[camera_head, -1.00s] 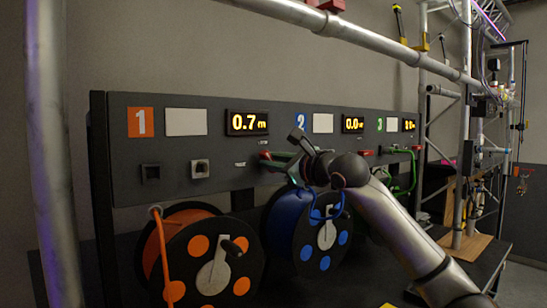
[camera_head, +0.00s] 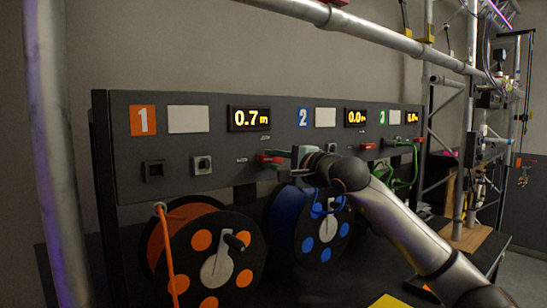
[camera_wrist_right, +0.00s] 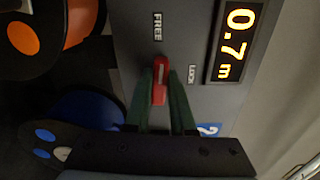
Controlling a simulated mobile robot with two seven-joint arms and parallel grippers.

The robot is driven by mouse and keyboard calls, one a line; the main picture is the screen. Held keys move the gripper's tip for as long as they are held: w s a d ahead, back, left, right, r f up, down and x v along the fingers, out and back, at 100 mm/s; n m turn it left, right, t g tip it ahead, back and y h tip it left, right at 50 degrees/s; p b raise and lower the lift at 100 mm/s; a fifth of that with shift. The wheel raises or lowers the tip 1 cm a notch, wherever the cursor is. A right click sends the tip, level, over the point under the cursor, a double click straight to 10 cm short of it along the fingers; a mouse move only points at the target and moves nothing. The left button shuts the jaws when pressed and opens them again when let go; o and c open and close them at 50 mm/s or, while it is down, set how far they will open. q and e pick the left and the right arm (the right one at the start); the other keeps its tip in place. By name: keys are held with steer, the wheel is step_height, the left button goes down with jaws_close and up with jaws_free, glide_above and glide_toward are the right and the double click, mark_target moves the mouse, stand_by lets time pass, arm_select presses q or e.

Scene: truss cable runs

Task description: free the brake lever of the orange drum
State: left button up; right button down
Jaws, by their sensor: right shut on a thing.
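The orange drum (camera_head: 205,258), with a black flange and orange spots, hangs under panel section 1 in the head view; its orange cable runs down its front. The red brake lever (camera_head: 264,159) sits on the panel (camera_head: 225,170) up and right of it, below the 0.7 m display (camera_head: 249,118). My right gripper (camera_wrist_right: 162,85) is shut on the red lever, its green fingers on either side. In the right wrist view the lever (camera_wrist_right: 160,72) lies in line with the FREE label (camera_wrist_right: 157,27); the LOCK label (camera_wrist_right: 193,75) is off to one side. My left gripper is not in view.
A blue drum (camera_head: 312,245) hangs close below my right forearm. Another red lever (camera_head: 368,146) and green cable (camera_head: 410,165) are further right. A truss tube (camera_head: 390,38) crosses above, and a truss post (camera_head: 55,150) stands at the left.

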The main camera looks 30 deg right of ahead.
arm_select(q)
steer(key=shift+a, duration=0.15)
arm_select(e)
steer(key=shift+n, duration=0.5)
steer(key=c, duration=0.8)
jaws_free()
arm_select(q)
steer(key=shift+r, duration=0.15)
arm_select(e)
steer(key=shift+o, duration=0.2)
arm_select(q)
steer(key=b, duration=0.1)
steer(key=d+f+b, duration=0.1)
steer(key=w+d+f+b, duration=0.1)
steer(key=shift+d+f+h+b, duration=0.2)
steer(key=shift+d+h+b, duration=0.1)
steer(key=shift+b, duration=0.1)
arm_select(e)
steer(key=s+d, duration=0.1)
steer(key=s, duration=1.1)
steer(key=shift+s, duration=0.25)
